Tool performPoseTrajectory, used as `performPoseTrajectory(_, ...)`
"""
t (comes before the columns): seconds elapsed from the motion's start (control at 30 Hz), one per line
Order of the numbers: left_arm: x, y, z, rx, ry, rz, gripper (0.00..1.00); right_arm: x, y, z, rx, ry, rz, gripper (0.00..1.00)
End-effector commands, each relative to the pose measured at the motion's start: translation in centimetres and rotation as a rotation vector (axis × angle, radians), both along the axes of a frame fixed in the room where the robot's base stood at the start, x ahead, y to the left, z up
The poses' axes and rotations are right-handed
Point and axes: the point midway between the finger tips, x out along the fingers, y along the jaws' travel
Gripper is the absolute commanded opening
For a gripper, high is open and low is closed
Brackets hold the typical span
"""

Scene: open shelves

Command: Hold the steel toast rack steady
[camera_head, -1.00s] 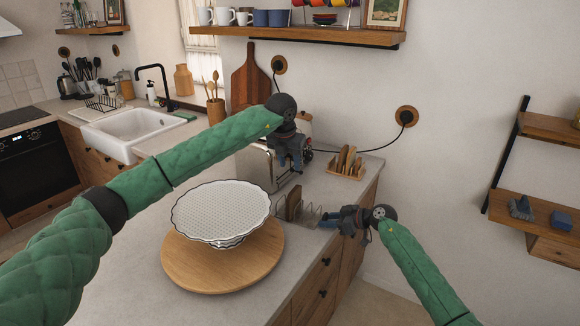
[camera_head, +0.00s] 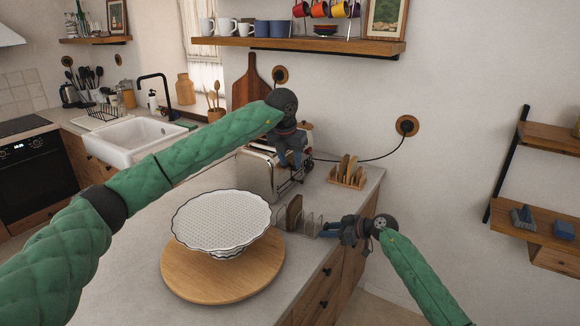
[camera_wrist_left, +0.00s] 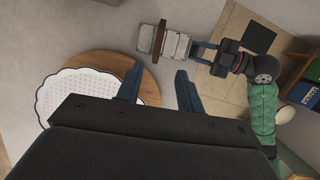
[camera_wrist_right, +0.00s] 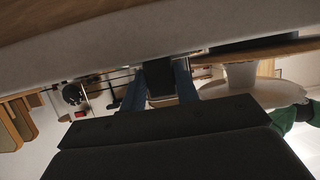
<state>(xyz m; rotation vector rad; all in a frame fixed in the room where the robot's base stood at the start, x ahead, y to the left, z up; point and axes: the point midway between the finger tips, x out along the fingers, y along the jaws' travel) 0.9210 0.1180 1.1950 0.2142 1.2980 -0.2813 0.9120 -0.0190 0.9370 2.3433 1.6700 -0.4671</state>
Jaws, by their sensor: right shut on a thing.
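The steel toast rack (camera_head: 309,225) stands on the grey counter beside the round wooden board, with a brown slice of toast (camera_head: 294,211) at its left end. In the left wrist view the rack (camera_wrist_left: 178,46) and the slice (camera_wrist_left: 159,38) show from above. My right gripper (camera_head: 326,230) is shut on the rack's right end; its fingers (camera_wrist_left: 200,53) also show there. In the right wrist view the part between the fingers (camera_wrist_right: 160,80) is dark and hard to make out. My left gripper (camera_wrist_left: 158,80) is open and empty, above the counter in front of the toaster.
A white scalloped cake stand (camera_head: 220,220) stands on the wooden board (camera_head: 200,287), left of the rack. A steel toaster (camera_head: 258,172) and a wooden rack with slices (camera_head: 346,178) stand behind. The counter's right edge is close to my right gripper.

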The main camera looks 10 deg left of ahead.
Motion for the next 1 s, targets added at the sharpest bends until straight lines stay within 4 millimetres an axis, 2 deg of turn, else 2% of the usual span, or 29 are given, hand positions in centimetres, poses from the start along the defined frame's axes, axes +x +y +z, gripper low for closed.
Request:
performPoseTrajectory(0.2,0.0,0.0,1.7,0.001,0.0,0.0,0.37,0.0,0.0,0.0,0.0,0.0,0.0,0.03)
performPoseTrajectory(0.47,0.0,0.0,1.9,0.0,0.001,0.0,0.37,0.0,0.0,0.0,0.0,0.0,0.0,0.03)
performPoseTrajectory(0.5,0.0,0.0,1.9,0.0,0.001,0.0,0.37,0.0,0.0,0.0,0.0,0.0,0.0,0.36)
performPoseTrajectory(0.6,0.0,0.0,1.9,0.0,0.001,0.0,0.37,0.0,0.0,0.0,0.0,0.0,0.0,0.56)
performPoseTrajectory(1.0,0.0,0.0,1.9,0.0,0.001,0.0,0.37,-0.1,-0.6,0.2,-0.001,-0.001,-0.001,0.56)
